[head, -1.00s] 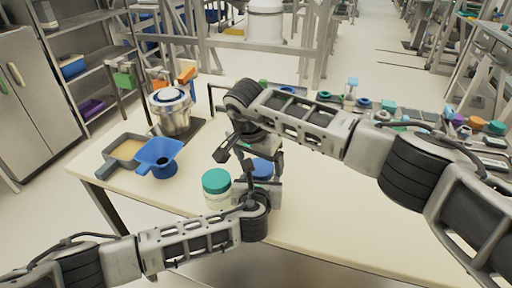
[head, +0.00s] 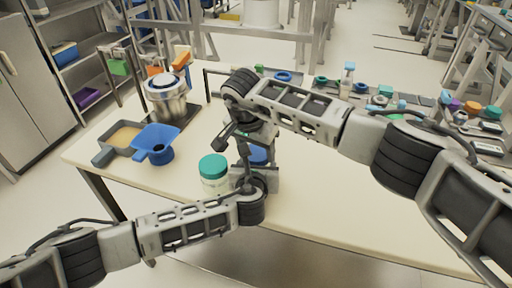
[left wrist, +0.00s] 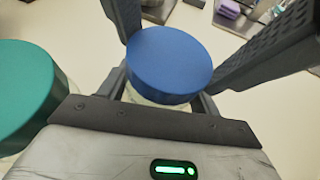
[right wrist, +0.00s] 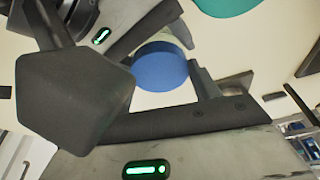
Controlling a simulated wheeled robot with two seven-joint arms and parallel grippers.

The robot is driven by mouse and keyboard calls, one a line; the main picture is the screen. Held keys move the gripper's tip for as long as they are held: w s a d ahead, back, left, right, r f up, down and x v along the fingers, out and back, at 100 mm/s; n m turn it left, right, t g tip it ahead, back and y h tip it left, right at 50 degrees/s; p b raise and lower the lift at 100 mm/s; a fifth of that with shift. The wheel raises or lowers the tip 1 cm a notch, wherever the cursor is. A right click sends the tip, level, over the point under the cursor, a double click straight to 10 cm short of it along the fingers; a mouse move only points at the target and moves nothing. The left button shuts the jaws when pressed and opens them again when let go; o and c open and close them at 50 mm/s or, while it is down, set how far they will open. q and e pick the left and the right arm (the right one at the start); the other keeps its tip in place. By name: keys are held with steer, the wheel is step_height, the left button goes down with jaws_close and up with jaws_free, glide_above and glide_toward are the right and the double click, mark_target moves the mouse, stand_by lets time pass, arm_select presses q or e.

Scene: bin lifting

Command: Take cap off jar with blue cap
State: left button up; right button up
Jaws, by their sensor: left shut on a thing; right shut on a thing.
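The jar with the blue cap (head: 258,155) stands near the bench's front edge, partly hidden by both grippers in the head view. The blue cap also shows in the left wrist view (left wrist: 169,62) and the right wrist view (right wrist: 160,66). The jar's pale body (left wrist: 150,99) shows just under the cap. My left gripper (head: 256,172) is low at the jar, its fingers either side of the body, shut on it. My right gripper (head: 247,148) reaches in from above and behind, shut on the blue cap. Its exact contact is partly hidden. The cap appears level on the jar.
A jar with a teal cap (head: 213,167) stands just left of my grippers. Several small parts lie along the back right. The bench's right front (head: 330,205) is clear.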

mark_target(256, 153)
steer(key=shift+r, duration=0.25)
steer(key=shift+r, duration=0.85)
steer(key=shift+r, duration=2)
arm_select(q)
steer(key=o, duration=1.5)
steer(key=shift+c, duration=0.2)
